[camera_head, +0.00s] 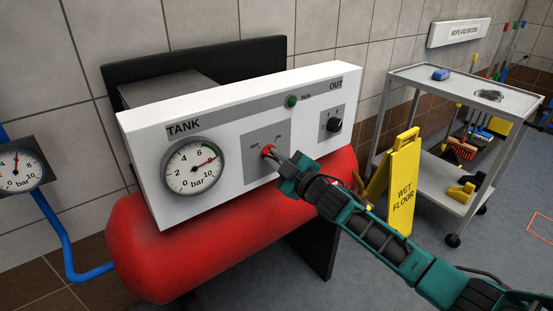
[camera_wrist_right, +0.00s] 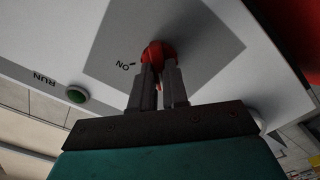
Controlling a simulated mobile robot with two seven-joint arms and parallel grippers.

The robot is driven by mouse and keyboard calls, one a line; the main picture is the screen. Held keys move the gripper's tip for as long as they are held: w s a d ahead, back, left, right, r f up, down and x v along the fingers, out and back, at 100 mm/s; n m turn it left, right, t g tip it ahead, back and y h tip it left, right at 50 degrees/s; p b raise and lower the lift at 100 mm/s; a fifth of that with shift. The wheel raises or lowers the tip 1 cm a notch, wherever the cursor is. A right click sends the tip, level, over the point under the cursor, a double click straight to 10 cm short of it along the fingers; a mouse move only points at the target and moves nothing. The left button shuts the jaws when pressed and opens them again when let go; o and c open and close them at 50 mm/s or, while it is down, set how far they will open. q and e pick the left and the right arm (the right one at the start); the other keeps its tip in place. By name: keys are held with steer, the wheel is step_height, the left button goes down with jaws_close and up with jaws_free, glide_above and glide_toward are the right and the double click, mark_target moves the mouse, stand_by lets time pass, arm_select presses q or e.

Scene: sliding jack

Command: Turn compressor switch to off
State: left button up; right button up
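The compressor switch is a red knob (camera_head: 267,152) on a grey plate in the white panel (camera_head: 225,135). Small labels stand above it; the wrist view shows "ON" beside the red knob (camera_wrist_right: 157,54). My right gripper (camera_head: 279,162) reaches it from the lower right. In the wrist view the fingers of my right gripper (camera_wrist_right: 160,78) are close together on either side of the red handle, apparently gripping it. The fingers hide part of the knob, so its exact angle is unclear. My left gripper is not in view.
The panel carries a TANK gauge (camera_head: 194,168), a green RUN light (camera_head: 291,101) and a black OUT knob (camera_head: 334,125). Below is the red tank (camera_head: 165,245). A yellow wet floor sign (camera_head: 403,185) and a grey cart (camera_head: 455,85) stand right, near my right arm.

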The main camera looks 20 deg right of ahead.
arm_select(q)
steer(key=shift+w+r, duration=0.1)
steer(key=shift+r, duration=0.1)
arm_select(e)
steer(key=o, duration=0.4)
steer(key=shift+o, duration=0.2)
steer(key=shift+s+d, duration=0.25)
steer(key=shift+s, duration=0.3)
arm_select(q)
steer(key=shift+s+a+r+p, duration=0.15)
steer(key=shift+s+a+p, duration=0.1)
steer(key=shift+p, duration=0.35)
arm_select(e)
steer(key=v, duration=1.1)
steer(key=shift+s, duration=0.35)
